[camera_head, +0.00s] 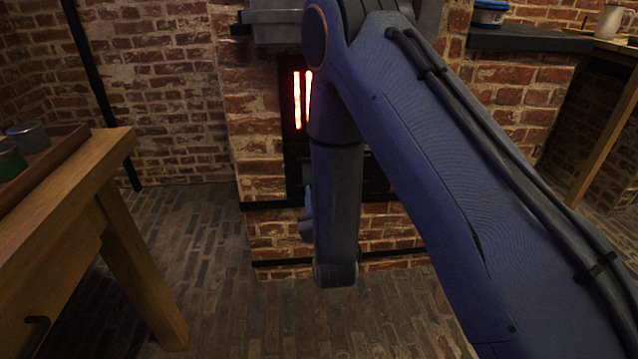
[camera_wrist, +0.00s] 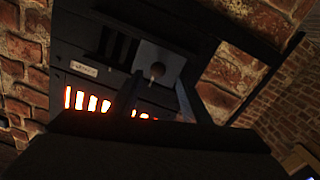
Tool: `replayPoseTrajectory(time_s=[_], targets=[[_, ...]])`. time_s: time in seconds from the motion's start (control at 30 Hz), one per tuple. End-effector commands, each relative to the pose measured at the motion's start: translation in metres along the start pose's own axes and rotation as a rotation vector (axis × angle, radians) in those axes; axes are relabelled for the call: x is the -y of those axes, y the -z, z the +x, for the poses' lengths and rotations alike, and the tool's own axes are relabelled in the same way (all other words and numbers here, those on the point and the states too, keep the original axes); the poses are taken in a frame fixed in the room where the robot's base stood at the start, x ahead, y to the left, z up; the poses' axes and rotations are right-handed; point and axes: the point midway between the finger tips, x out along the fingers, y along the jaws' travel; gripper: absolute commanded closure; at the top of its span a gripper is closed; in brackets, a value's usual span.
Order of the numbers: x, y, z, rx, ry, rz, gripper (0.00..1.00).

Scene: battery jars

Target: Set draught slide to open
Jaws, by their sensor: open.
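The draught slide (camera_wrist: 172,62) is a grey plate with a round knob (camera_wrist: 157,71), set in the dark front of the stove in the wrist view. Dark vertical slots (camera_wrist: 108,42) show uncovered to the left of the plate. My gripper (camera_wrist: 159,84) is open, its two dark fingers pointing at the stove front on either side of the knob in the picture. I cannot tell how far the fingers are from the knob, and no contact shows. In the head view my arm hides the slide and the gripper fingers.
Glowing slots (camera_wrist: 88,101) lie below the slide, and a small pale label (camera_wrist: 83,68) is left of it. The stove front (camera_head: 290,155) sits in a brick surround (camera_head: 253,110). A wooden table (camera_head: 60,215) stands at the left. The brick floor between is clear.

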Motion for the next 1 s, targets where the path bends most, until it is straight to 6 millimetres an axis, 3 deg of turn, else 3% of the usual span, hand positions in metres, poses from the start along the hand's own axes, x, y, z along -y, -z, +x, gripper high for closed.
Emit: replayPoseTrajectory(time_s=[0.1, 0.3, 0.8, 1.0], targets=[[0.001, 0.001, -0.019, 0.001, 0.004, -0.002, 0.57], [0.001, 0.001, -0.034, 0.000, 0.002, 0.000, 0.57], [0.002, 0.002, -0.034, 0.007, 0.007, 0.004, 0.57], [0.023, 0.013, -0.030, 0.139, 0.084, 0.054, 0.57]])
